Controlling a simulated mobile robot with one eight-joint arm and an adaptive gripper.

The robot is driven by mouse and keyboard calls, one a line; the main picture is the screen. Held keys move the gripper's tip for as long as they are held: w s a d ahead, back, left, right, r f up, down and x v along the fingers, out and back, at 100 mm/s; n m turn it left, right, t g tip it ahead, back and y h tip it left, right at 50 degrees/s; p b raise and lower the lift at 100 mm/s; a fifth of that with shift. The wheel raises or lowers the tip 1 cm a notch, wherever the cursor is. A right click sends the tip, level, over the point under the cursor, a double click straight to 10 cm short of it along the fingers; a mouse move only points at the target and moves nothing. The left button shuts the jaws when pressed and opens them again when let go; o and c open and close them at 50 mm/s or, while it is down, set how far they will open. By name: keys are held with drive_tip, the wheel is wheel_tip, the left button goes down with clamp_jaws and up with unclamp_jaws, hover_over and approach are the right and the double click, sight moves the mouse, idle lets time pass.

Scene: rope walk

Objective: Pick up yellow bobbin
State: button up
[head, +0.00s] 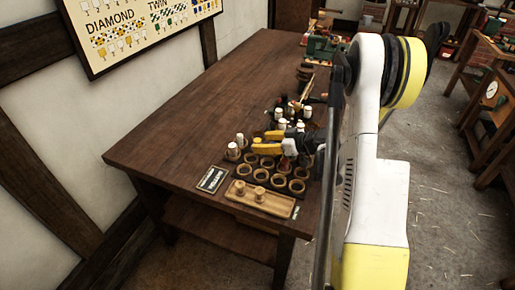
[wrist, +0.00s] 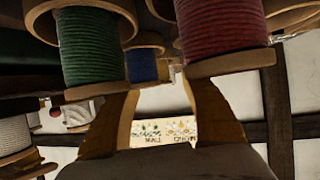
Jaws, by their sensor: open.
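I cannot make out a yellow bobbin in either view. A green bobbin (wrist: 88,45) stands close by the left finger and a red bobbin (wrist: 222,28) close by the right one. A blue bobbin (wrist: 141,66) is farther back between them. Part of a white bobbin (wrist: 14,135) shows at the left edge. My arm hides part of the group.
The dark wooden table (head: 190,125) has free room at its left. White bobbins (head: 233,152) stand beside my gripper. Several ring-shaped holders (head: 279,184), a wooden tray (head: 238,196) with two pegs and a dark label plate (head: 212,178) lie at the near edge. A green tool (head: 322,46) stands at the back.

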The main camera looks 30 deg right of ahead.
drive_tip(key=x, duration=0.3)
drive_tip(key=shift+s, duration=0.1)
drive_tip(key=c, duration=1.1)
